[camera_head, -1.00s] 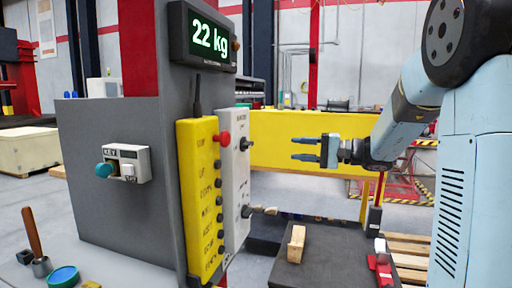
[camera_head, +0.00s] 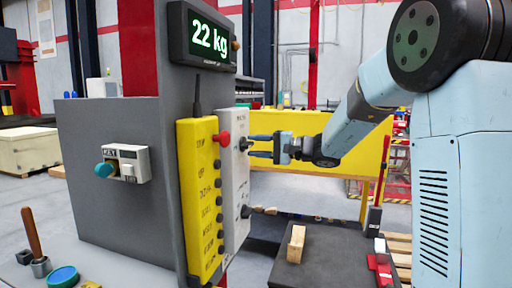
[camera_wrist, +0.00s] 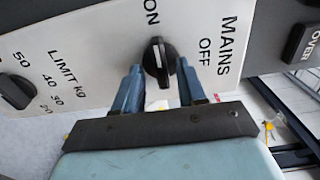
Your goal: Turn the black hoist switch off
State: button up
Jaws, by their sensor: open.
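A black rotary knob (camera_wrist: 159,62) with a white mark sits on a white panel between ON and OFF, beside the word MAINS. Its mark points toward ON. In the head view, the knob (camera_head: 245,144) is on the upper part of the white control panel (camera_head: 234,185). My gripper (camera_head: 252,146) is open, in front of this panel at the knob's height. In the wrist view, my gripper's two blue fingers (camera_wrist: 159,68) stand on either side of the knob. I cannot tell whether they touch it.
A second black knob (camera_wrist: 15,91) marked LIMIT kg is at the left in the wrist view. A yellow button panel (camera_head: 200,200) with a red button (camera_head: 223,139) adjoins the white panel. A display (camera_head: 207,38) reads 22 kg. A dark table (camera_head: 330,262) holds a wooden block (camera_head: 296,244).

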jog(key=shift+a, duration=0.2)
grip_shut()
dwell(0.3)
